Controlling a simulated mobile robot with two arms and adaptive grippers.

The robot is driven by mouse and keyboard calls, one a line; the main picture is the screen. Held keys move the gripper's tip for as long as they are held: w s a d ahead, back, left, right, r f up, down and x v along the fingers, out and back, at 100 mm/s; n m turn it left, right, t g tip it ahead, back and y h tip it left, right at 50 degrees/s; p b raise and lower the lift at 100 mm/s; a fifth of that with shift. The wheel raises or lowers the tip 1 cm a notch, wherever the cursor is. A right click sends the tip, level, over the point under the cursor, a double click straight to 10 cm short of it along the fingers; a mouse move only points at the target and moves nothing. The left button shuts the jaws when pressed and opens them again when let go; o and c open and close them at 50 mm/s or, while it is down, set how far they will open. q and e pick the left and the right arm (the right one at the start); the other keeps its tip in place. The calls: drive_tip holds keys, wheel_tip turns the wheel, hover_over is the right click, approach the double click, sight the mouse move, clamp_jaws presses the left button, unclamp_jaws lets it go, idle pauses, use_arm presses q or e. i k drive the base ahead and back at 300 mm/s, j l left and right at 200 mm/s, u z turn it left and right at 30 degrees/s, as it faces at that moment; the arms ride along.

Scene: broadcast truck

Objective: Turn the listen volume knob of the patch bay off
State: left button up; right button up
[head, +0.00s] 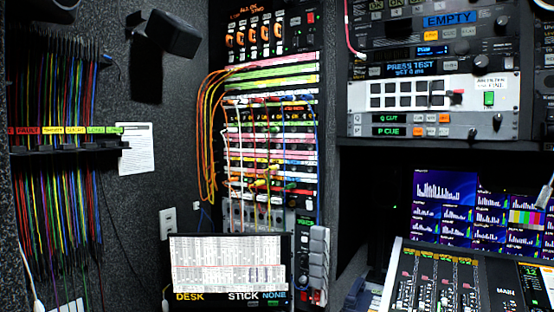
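The patch bay (270,157) fills the tall rack in the middle of the head view. Its rows carry green, yellow, pink and white label strips. Orange, white, yellow, red and blue patch cables are plugged into it, and several orange cables (204,130) loop out on its left side. A panel (262,35) with several orange-marked controls sits above it. I cannot tell which small control is the listen volume knob or how it is set; cables and a screen cover part of the lower rows. Neither of my grippers shows in the head view.
A screen (230,270) labelled DESK and STICK stands before the rack's lower part. Hanging cables (60,90) fill the left wall. A black speaker (165,38) juts out at upper left. At right are rack units (432,95), monitors (450,200) and a mixing desk (425,285).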

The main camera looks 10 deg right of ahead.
sight(303, 279)
drive_tip(key=i+l+u, duration=0.5)
drive_tip(key=i+l, duration=0.25)
